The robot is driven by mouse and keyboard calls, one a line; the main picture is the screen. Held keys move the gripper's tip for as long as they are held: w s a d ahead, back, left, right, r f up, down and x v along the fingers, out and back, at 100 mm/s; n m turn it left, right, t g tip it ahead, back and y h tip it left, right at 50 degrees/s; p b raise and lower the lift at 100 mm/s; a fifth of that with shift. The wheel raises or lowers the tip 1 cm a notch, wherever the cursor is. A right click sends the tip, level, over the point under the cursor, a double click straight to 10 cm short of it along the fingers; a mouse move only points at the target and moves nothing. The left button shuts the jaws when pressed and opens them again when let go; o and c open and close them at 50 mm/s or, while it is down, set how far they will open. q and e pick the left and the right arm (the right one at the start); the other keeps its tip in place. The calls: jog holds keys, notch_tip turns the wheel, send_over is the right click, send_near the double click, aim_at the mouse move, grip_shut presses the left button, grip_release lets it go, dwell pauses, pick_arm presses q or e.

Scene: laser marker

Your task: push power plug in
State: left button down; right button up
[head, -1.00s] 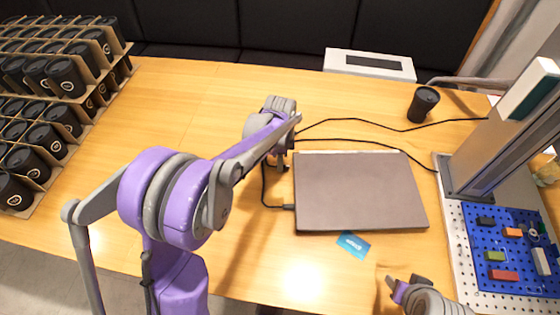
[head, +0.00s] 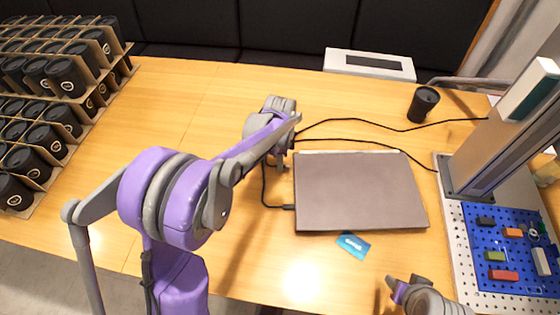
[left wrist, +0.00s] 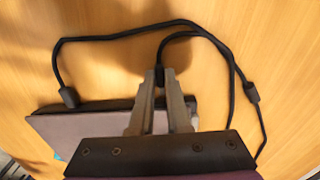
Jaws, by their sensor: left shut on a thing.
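The closed grey laptop (head: 360,190) lies flat on the wooden table; part of it shows in the left wrist view (left wrist: 95,119). My left gripper (head: 280,165) is at its far left corner. In the left wrist view its fingers (left wrist: 160,78) are shut on a small black power plug (left wrist: 159,76), whose cable (left wrist: 185,33) loops away. The plug's tip is hidden by the fingers, so I cannot tell whether it touches the laptop. Another black connector (head: 288,207) is at the laptop's left edge. My right gripper (head: 394,289) is at the bottom edge, its opening unclear.
A blue card (head: 353,245) lies in front of the laptop. Black cables (head: 370,121) run right across the table, near a black cup (head: 423,104). A white device (head: 369,64) stands at the back. The laser marker column (head: 490,150) and blue board (head: 510,262) are right. Cup racks (head: 75,112) stand left.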

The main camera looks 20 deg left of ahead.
pick_arm(q)
jog(key=shift+d, duration=0.1)
dwell(0.4)
jog(key=shift+w+d, duration=0.3)
jog(key=shift+d, duration=0.25)
jog(key=shift+w+d, duration=0.3)
jog(key=shift+d, duration=0.25)
jog(key=c, duration=0.9)
grip_release()
jog(key=shift+o, duration=0.2)
notch_tip(320, 180, up, 11)
jog(key=shift+p, duration=0.45)
pick_arm(e)
jog(key=shift+r, duration=0.55)
pick_arm(q)
jog(key=shift+s, duration=0.1)
